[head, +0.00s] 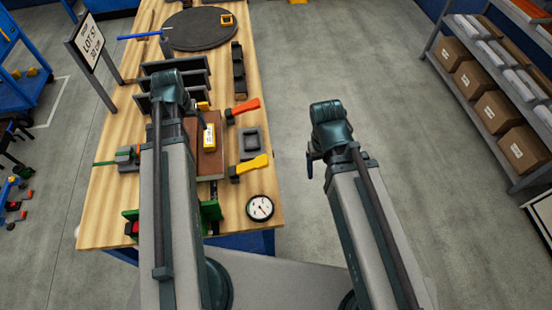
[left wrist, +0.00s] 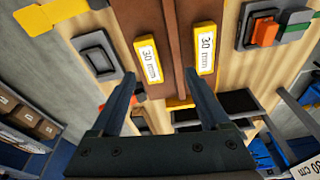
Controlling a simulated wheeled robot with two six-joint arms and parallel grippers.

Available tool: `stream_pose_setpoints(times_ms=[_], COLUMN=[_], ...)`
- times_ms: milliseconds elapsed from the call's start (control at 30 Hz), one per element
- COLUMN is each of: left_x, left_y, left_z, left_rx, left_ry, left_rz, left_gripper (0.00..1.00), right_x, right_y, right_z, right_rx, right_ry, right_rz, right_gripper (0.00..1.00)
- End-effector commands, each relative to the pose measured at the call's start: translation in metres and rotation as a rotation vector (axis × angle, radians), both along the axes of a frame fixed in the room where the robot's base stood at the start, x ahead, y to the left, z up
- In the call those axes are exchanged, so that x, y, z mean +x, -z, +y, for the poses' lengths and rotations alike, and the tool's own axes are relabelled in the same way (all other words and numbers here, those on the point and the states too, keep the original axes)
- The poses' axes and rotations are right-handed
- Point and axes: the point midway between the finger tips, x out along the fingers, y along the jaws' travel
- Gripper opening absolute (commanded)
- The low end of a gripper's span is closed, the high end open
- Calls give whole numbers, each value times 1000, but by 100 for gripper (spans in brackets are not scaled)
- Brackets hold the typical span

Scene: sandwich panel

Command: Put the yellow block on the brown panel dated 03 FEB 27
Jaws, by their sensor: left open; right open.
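Two brown panels stand side by side in the left wrist view, a left one (left wrist: 143,14) and a right one (left wrist: 195,12), with a dark seam between them. A yellow block marked 30 mm (left wrist: 148,60) is at the left panel, and another yellow block (left wrist: 200,57) with the same mark is at the right panel. No date is readable on either panel. My left gripper (left wrist: 160,76) is open and empty, its fingertips close to the blocks. In the head view, one yellow block (head: 209,138) shows on brown; my left arm hides part of it. My right gripper (head: 310,162) is open, away from the bench, mostly hidden.
The wooden bench (head: 105,205) holds an orange-handled clamp (head: 245,107), a yellow-handled clamp (head: 252,165), a grey square tray (head: 250,143), a round dial (head: 260,207) and a dark turntable (head: 195,30). A sign (head: 88,45) stands at its left edge. A shelf with cartons (head: 497,115) is at right; floor between is clear.

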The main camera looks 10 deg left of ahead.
Motion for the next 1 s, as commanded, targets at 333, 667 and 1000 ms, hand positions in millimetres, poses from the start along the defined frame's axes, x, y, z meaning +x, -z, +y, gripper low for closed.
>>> stream_pose_setpoints(times_ms=[333,667,1000], left_x=[-19,-70,-96], left_y=[4,4,3], left_z=[-158,-265,-301], left_rx=[18,75,111], left_ry=[238,427,498], left_rz=[125,222,259], left_gripper=[79,79,79], right_x=[0,0,0], right_y=[0,0,0], right_z=[0,0,0], right_rx=[0,0,0], right_ry=[0,0,0], right_rz=[0,0,0], right_gripper=[79,79,79])
